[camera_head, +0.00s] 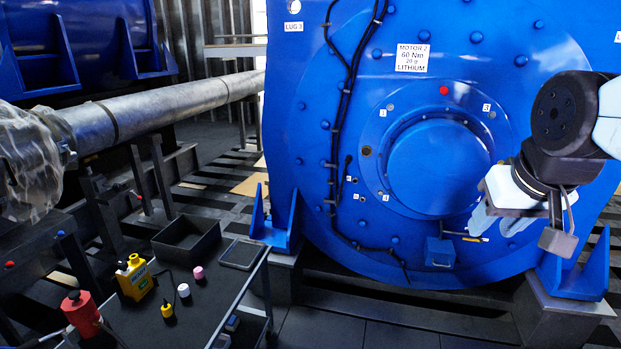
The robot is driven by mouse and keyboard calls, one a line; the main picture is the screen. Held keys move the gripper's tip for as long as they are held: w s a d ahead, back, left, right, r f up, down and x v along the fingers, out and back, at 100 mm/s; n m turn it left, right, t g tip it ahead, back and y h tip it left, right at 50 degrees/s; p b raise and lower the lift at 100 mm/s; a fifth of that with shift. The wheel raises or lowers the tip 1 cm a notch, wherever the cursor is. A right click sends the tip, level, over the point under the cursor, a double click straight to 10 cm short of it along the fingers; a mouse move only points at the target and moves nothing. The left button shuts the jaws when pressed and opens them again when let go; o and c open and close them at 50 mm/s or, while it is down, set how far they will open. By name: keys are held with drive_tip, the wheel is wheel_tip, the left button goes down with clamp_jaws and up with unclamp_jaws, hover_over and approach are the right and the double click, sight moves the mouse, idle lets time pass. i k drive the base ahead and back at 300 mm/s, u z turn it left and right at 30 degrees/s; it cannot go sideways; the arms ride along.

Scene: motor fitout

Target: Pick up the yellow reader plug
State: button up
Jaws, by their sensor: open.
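My gripper (494,222) is at the right, in front of the blue motor, pointing down and left. It is open and looks empty, far from the plug. Its fingertips are hard to make out.
The black cart (215,292) also holds an open black tray (187,242), a white-capped piece (184,291), a pink-capped piece (198,272), a flat grey-topped device (240,254) and a red bottle (82,313). The large blue motor (320,190) fills the right. A grey shaft (170,108) crosses the left.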

sight(166, 309)
drive_tip(key=z, duration=0.1)
drive_tip(key=i, duration=0.15)
drive_tip(key=u, duration=0.2)
drive_tip(key=k, duration=0.9)
drive_tip(key=u, duration=0.1)
drive_tip(key=i, duration=0.95)
drive_tip(key=u, duration=0.85)
